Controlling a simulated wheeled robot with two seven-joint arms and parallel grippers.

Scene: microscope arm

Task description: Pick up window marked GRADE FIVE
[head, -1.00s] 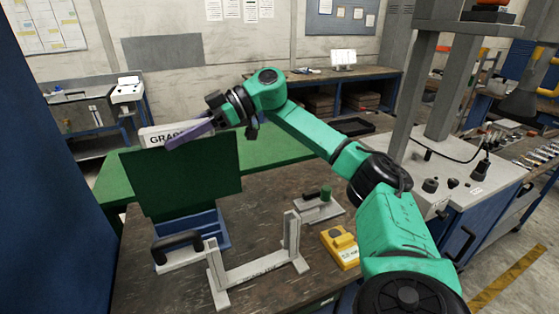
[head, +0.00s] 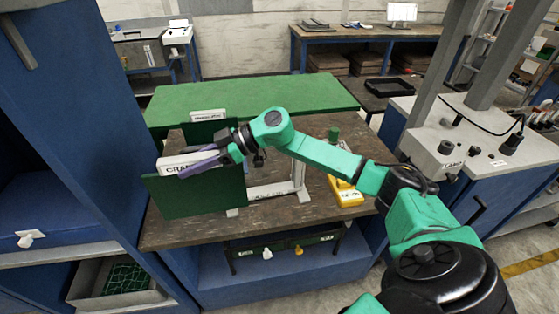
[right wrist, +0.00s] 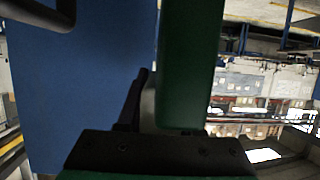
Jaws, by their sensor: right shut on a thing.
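A green panel (head: 204,194) with a white label strip (head: 174,161) along its top edge is held upright by my right gripper (head: 203,163). The label reads "GRA"; the rest is hidden by the purple fingers. The gripper is shut on the panel's top edge. In the right wrist view the green panel (right wrist: 190,65) stands beside a dark finger (right wrist: 133,103). The panel hangs in front of the table's left end; whether it touches the table is unclear. My left gripper is not in view.
A second white label (head: 208,115) on a green panel shows behind. A white bracket frame (head: 298,178), a yellow box (head: 346,193) and a brown table (head: 290,216) are to the right. A tall blue cabinet (head: 75,120) stands close on the left.

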